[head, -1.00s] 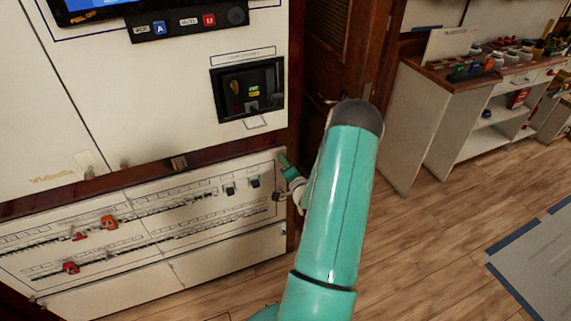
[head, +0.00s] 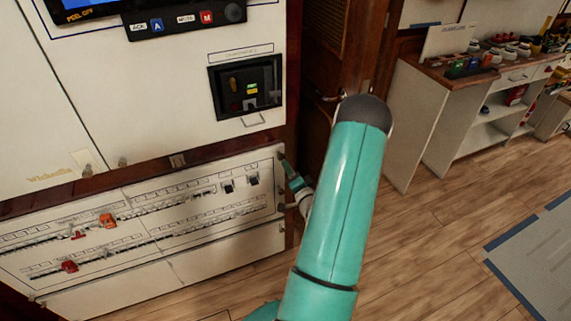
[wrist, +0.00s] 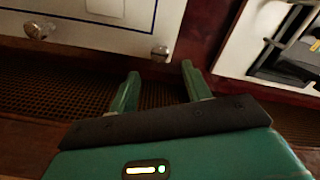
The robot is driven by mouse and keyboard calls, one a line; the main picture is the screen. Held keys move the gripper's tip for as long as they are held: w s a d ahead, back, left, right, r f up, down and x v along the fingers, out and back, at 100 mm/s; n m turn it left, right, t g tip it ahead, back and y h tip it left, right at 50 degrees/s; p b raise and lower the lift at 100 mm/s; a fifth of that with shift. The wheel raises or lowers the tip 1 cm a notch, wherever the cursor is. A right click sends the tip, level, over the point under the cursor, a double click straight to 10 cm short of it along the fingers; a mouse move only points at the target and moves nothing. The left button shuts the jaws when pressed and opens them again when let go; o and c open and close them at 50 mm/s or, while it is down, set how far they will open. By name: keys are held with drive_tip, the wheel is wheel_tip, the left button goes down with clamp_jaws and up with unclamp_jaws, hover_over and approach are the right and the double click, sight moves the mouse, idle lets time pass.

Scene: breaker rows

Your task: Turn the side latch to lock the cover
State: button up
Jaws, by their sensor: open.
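The white breaker panel (head: 140,222), with several rows of breakers, is at the lower left of the head view. My gripper (head: 287,165) is at this panel's right edge, small and partly covered by my arm. In the wrist view my gripper (wrist: 160,90) is open, its two green fingers apart with nothing between them. I cannot tell whether a finger touches the panel edge.
A dark recessed unit (head: 247,88) sits in the upper cabinet. A wooden door (head: 335,50) stands behind my arm. A white workbench (head: 440,120) is at the right, with a blue-edged grey mat (head: 540,255) in front. Wooden floor (head: 420,240) between is clear.

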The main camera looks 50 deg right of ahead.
drive_tip(key=v, duration=0.7)
drive_tip(key=shift+s+a, duration=0.2)
drive_tip(key=shift+s, duration=0.15)
drive_tip(key=w+a+r+n+g+y, duration=0.25)
drive_tip(key=w+r+n, duration=0.4)
drive_tip(key=w, duration=0.35)
drive_tip(key=w+a+r+n+g+y, duration=0.1)
drive_tip(key=w+a+r+n+g, duration=0.15)
drive_tip(key=a+r, duration=0.5)
drive_tip(key=w+a+r+n+g+y, duration=0.15)
drive_tip(key=a+r+n, duration=0.25)
drive_tip(key=a+r, duration=0.4)
drive_tip(key=s+a+r+n+g+y, duration=0.1)
drive_tip(key=s+a+r+n+y, duration=0.1)
drive_tip(key=s+a, duration=0.5)
drive_tip(key=s+a+r+n+g+y, duration=0.2)
drive_tip(key=s+a, duration=0.6)
drive_tip(key=a, duration=0.8)
wheel_tip(320, 180, up, 4)
drive_tip(key=shift+f+n, duration=0.1)
drive_tip(key=shift+n, duration=1)
